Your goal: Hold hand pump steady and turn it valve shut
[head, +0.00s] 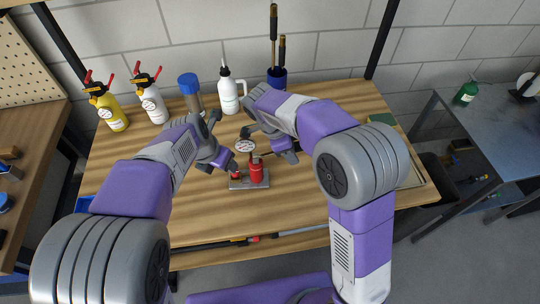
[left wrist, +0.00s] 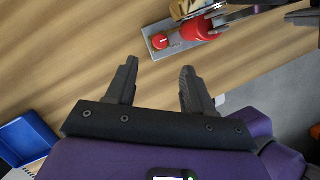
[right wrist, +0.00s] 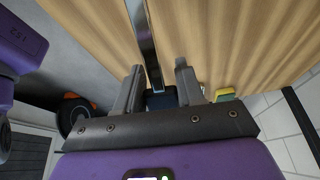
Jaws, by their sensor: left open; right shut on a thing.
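The hand pump, a red cylinder (head: 257,172) on a grey base plate (head: 238,184), stands near the middle of the table. A round white gauge (head: 245,146) sits above it. A small red valve knob (head: 236,175) is on its left side and also shows in the left wrist view (left wrist: 166,40). My right gripper (head: 270,150) is shut on the pump's dark-ended handle (right wrist: 160,98), whose metal bar runs up between the fingers. My left gripper (head: 231,162) is open and empty beside the knob, apart from it; its fingers (left wrist: 159,70) point toward the pump.
Yellow (head: 111,110) and white (head: 152,102) sprayers, a blue-capped bottle (head: 190,92), a white bottle (head: 229,94) and a blue cup with tools (head: 277,78) line the back. A long dark tool (head: 235,242) lies along the front edge. The table's left side is mostly clear.

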